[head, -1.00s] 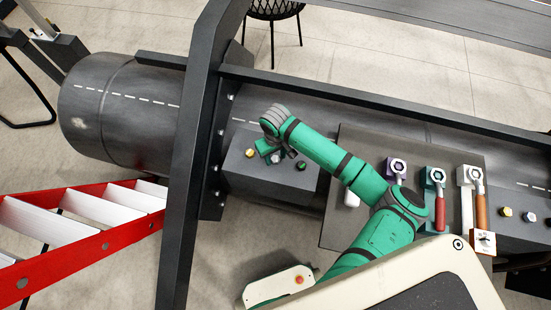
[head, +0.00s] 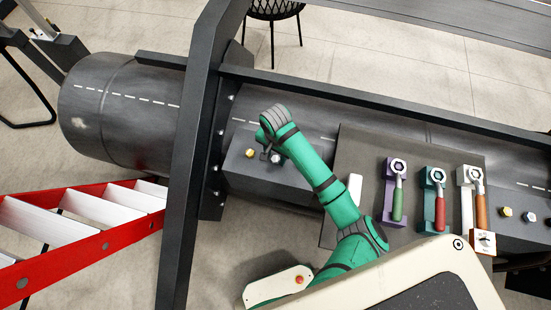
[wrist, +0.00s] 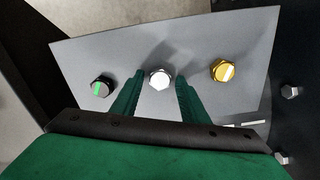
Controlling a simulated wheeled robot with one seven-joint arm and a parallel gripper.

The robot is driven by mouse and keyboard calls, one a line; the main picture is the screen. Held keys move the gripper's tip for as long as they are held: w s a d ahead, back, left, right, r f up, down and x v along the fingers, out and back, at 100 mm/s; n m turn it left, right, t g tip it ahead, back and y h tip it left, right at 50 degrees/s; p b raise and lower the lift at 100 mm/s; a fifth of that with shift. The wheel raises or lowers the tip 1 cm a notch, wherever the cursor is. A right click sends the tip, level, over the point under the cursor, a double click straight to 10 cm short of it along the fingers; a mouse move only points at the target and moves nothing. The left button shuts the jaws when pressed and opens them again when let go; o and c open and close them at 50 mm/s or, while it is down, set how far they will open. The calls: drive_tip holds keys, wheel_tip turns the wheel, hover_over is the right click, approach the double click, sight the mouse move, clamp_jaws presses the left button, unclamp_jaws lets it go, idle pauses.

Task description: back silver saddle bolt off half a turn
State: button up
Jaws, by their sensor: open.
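The silver saddle bolt (wrist: 159,79) is the middle of three bolts on the grey saddle (wrist: 125,52) in the wrist view. My gripper (wrist: 160,88) is open, with one green finger on each side of the silver bolt's head. I cannot tell whether either finger touches it. The silver bolt (head: 276,158) also shows beside my gripper in the head view. A gold bolt (wrist: 225,71) with a white mark sits to its right and a black bolt (wrist: 102,87) with a green mark to its left in the wrist view. My arm hides the black bolt in the head view.
Wrenches with green (head: 397,205), red (head: 440,213) and orange (head: 481,212) handles rest on a grey board (head: 372,150). A dark upright frame (head: 194,130) stands left of the saddle. A red ladder (head: 90,225) is at lower left. More bolts (head: 506,212) are at far right.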

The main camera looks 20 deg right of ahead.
drive_tip(key=m, duration=0.5)
drive_tip(key=shift+a+m, duration=0.1)
drive_tip(key=shift+m, duration=0.3)
drive_tip(key=m, duration=0.6)
drive_tip(key=c, duration=0.9)
drive_tip(key=shift+o, duration=0.2)
drive_tip(key=shift+d+n, duration=0.2)
drive_tip(key=shift+n, duration=0.9)
drive_tip(key=n, duration=0.9)
drive_tip(key=shift+a+n, duration=0.1)
drive_tip(key=shift+n, duration=0.2)
